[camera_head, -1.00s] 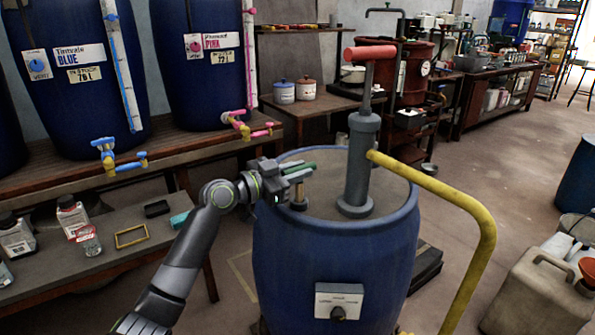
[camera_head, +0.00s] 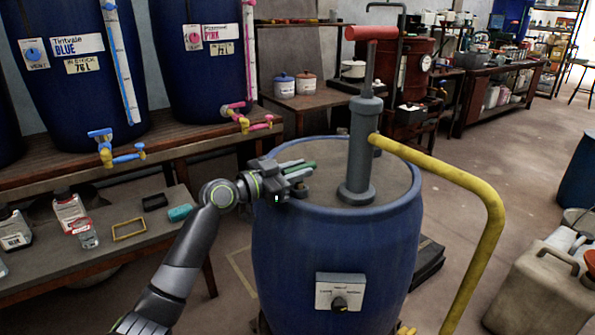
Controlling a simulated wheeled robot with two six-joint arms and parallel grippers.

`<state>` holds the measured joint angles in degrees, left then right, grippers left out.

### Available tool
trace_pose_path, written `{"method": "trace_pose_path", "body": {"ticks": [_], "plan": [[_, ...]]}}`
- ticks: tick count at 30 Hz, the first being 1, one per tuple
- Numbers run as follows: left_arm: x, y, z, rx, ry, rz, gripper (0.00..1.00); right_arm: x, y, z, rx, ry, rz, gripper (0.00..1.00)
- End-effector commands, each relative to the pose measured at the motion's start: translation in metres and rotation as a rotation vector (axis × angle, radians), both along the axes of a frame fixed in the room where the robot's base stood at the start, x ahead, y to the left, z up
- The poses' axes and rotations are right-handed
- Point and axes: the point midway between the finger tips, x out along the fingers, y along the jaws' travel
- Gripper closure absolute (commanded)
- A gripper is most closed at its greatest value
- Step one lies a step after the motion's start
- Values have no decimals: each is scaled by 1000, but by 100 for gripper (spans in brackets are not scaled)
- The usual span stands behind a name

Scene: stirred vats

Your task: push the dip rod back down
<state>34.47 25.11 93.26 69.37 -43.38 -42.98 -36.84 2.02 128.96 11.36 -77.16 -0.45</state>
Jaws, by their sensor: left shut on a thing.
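The blue drum (camera_head: 335,240) stands in the middle, with a grey lid. My left gripper (camera_head: 303,175) is low over the left part of the lid, close to its surface. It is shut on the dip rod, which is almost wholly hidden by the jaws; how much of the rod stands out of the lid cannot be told. Green shows at the fingers. My right gripper is not in view.
A grey hand pump (camera_head: 362,140) with a red T-handle (camera_head: 370,33) and a yellow spout pipe (camera_head: 470,200) stands on the lid, right of my gripper. A bench with bottles (camera_head: 70,213) is at left. A beige canister (camera_head: 540,295) stands at lower right.

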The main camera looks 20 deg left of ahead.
Motion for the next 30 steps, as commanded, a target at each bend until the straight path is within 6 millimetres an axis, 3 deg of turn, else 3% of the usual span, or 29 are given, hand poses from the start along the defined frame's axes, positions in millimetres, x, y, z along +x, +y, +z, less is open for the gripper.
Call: {"method": "trace_pose_path", "body": {"ticks": [6, 7, 11, 22, 30], "plan": [[-1, 0, -8, 0, 16, -3, 100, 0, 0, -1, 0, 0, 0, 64], [-1, 0, -8, 0, 18, -2, 76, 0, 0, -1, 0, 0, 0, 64], [-1, 0, -7, -1, 14, -2, 59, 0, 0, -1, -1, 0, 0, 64], [-4, 4, -5, 2, 9, 1, 59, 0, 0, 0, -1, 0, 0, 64], [-43, 35, -5, 7, 9, 2, 59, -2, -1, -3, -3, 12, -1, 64]]}}
